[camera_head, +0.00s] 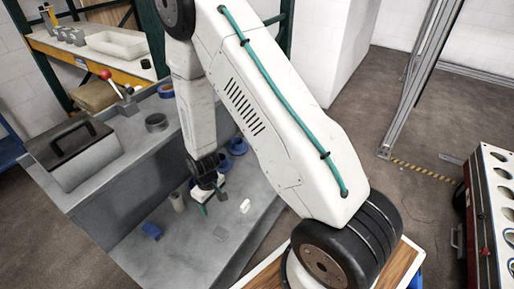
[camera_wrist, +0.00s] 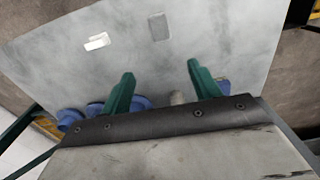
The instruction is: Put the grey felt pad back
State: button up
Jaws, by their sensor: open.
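The grey felt pad appears to be the small dark grey rectangle (camera_wrist: 160,27) lying flat on the lighter grey worktop in the wrist view. In the head view it seems to be the dark patch (camera_head: 220,233) below my gripper (camera_head: 206,197). In the wrist view my gripper (camera_wrist: 160,72) has its two green fingers spread apart with nothing between them. The pad lies beyond the fingertips, roughly in line with the gap, and apart from them. My wrist and arm hide part of the worktop in the head view.
A white block (camera_head: 245,205) lies near the pad; it also shows in the wrist view (camera_wrist: 96,41). A beige cylinder (camera_head: 177,201), a blue piece (camera_head: 152,231) and blue round parts (camera_head: 237,146) stand around. A grey box with a black handle (camera_head: 75,140) sits on the raised level at left.

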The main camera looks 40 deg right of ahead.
jog(key=s+d+r+m, duration=0.1)
jog(key=s+r, duration=0.1)
jog(key=r, duration=1.1)
jog(key=s+r, duration=0.2)
jog(key=r, duration=1.1)
jog(key=s+d+r+m+t, duration=0.1)
jog(key=s+d+r+m, duration=0.1)
jog(key=s+r, duration=1.4)
jog(key=s, duration=0.3)
jog(key=shift+s+d+r, duration=0.15)
jog(key=shift+s+r, duration=0.25)
